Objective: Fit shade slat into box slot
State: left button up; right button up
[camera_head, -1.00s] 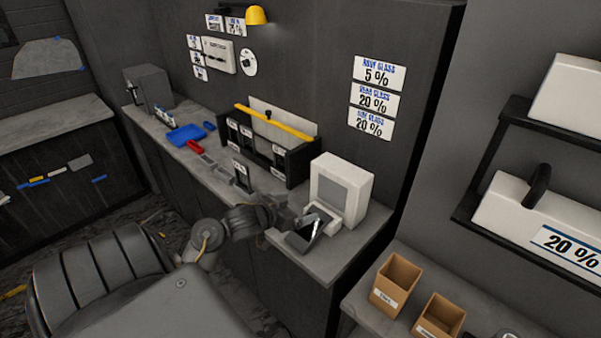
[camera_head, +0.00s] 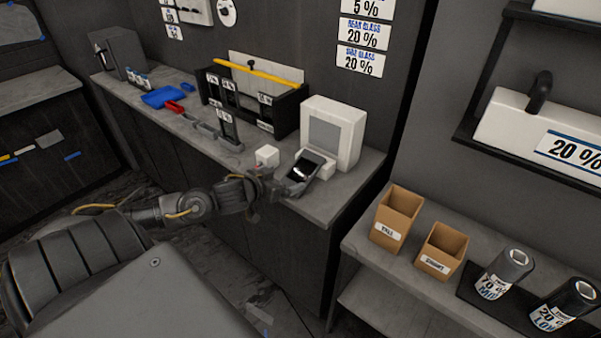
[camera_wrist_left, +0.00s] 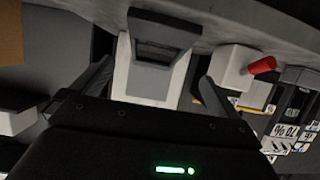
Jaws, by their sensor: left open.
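The dark slotted box (camera_head: 291,115) stands against the wall at the back of the counter, with several labelled dark slats in its front. A dark upright piece with a white label (camera_head: 225,116), which looks like a slat, stands just in front of it. My left gripper (camera_head: 277,187) is at the counter's front edge, right of the slotted box and just short of a tilted dark-faced stand (camera_head: 304,170). In the left wrist view its open fingers (camera_wrist_left: 153,85) have nothing between them. The labelled slats show at that view's right edge (camera_wrist_left: 289,108). My right gripper is out of view.
A white device (camera_head: 346,124) stands behind the tilted stand. A white cube (camera_head: 267,155) is beside my left gripper; it shows a red button in the wrist view (camera_wrist_left: 262,65). Cardboard boxes (camera_head: 402,207) stand on the right shelf.

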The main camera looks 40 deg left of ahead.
aim_at(301, 172)
pick_arm(q)
jog(key=shift+x, duration=2.45)
jog(key=x, duration=0.1)
jog(key=p+x, duration=0.1)
jog(key=x, duration=0.3)
jog(key=shift+s+d+f, duration=0.15)
jog(key=shift+d+f, duration=0.05)
jog(key=shift+d, duration=0.1)
jog(key=c, duration=1.1)
jog(key=shift+r, duration=0.15)
jog(key=shift+r, duration=0.2)
notch_tip(301, 172, up, 2)
jog(key=shift+r, duration=0.1)
jog(key=s+d+r, duration=0.1)
jog(key=s+r, duration=0.1)
jog(key=r, duration=0.1)
jog(key=s+d+r, duration=0.1)
jog(key=r, duration=0.1)
jog(key=shift+d, duration=0.3)
jog(key=s+d+r, duration=0.1)
jog(key=s+d, duration=0.1)
jog(key=s+d+r, duration=0.2)
jog(key=s, duration=0.1)
jog(key=s+d+r, duration=0.2)
jog(key=shift+s+d+r, duration=0.1)
jog(key=shift+s+d, duration=0.1)
jog(key=shift+s, duration=0.2)
